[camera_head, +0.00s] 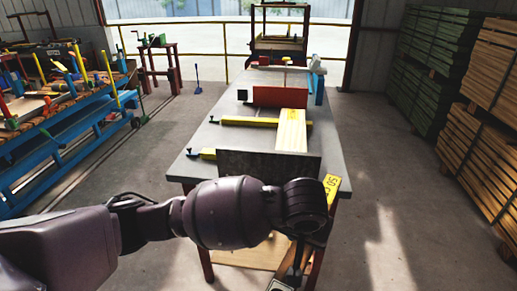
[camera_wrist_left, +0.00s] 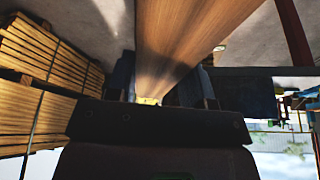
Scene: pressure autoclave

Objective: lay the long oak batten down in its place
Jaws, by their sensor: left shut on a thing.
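The long oak batten (camera_wrist_left: 190,45) runs away from my left gripper (camera_wrist_left: 165,92) toward the top of the left wrist view. It lies between the two dark fingers, and the jaws are shut on it. A small yellow patch shows at the batten near the jaws. In the head view my left arm crosses the table's near end, and its wrist hides the fingers and most of the held batten. A pale wooden piece (camera_head: 291,132) with a yellow label lies on the grey table (camera_head: 229,137). My right gripper is not in view.
A dark upright plate (camera_head: 240,163) stands near the table's front. Yellow bars (camera_head: 250,121) and a red block (camera_head: 280,97) lie farther back. A yellow marked piece (camera_head: 331,190) is at the right front corner. Timber stacks (camera_head: 490,130) line the right; a blue bench (camera_head: 70,150) is left.

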